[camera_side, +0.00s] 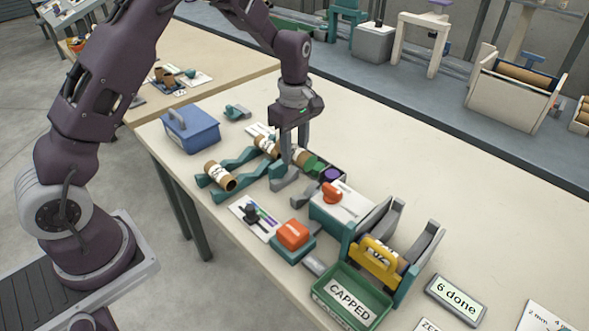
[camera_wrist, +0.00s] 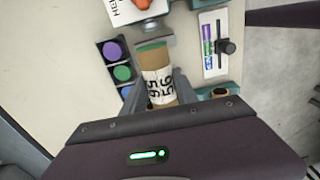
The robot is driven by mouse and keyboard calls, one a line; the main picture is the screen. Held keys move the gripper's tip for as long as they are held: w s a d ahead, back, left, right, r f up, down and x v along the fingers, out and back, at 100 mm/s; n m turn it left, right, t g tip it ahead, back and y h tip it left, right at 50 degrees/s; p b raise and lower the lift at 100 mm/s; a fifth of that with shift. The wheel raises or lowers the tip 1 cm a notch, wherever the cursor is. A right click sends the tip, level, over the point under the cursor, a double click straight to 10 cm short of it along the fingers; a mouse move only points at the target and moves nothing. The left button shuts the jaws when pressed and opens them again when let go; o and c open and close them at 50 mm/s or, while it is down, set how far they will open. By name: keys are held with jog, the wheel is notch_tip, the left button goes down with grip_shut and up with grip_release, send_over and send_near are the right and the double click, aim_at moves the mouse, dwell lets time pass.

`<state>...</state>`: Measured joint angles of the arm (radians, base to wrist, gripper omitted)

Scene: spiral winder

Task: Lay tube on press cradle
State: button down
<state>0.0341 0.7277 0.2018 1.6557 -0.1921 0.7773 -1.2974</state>
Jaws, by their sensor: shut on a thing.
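My gripper (camera_side: 293,163) is shut around a brown cardboard tube (camera_side: 302,157) with a green end. In the wrist view the tube (camera_wrist: 159,88) lies between the two fingers and shows a white label with 56 on it. Its green end points towards the white press (camera_side: 341,212), which has an orange-red knob. A grey cradle (camera_side: 284,184) is beside the press, close under the gripper. I cannot tell whether the tube touches it. The press (camera_wrist: 137,12) is at the top of the wrist view.
Brown tubes (camera_side: 220,176) lie on a teal rack (camera_side: 232,187) to the left. A dark cap tray (camera_wrist: 107,68) holds purple, green and blue caps.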

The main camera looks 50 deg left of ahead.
jog(key=shift+r+m, duration=0.35)
jog(key=shift+m, duration=0.35)
jog(key=m, duration=0.6)
jog(key=shift+r, duration=0.2)
jog(key=m, duration=0.7)
jog(key=shift+r, duration=0.1)
jog(key=m, duration=1.1)
jog(key=shift+r, duration=0.2)
jog(key=m, duration=0.3)
jog(key=shift+m, duration=0.4)
jog(key=m, duration=0.6)
jog(key=shift+r, duration=0.15)
jog(key=shift+m, duration=0.3)
notch_tip(320, 180, down, 10)
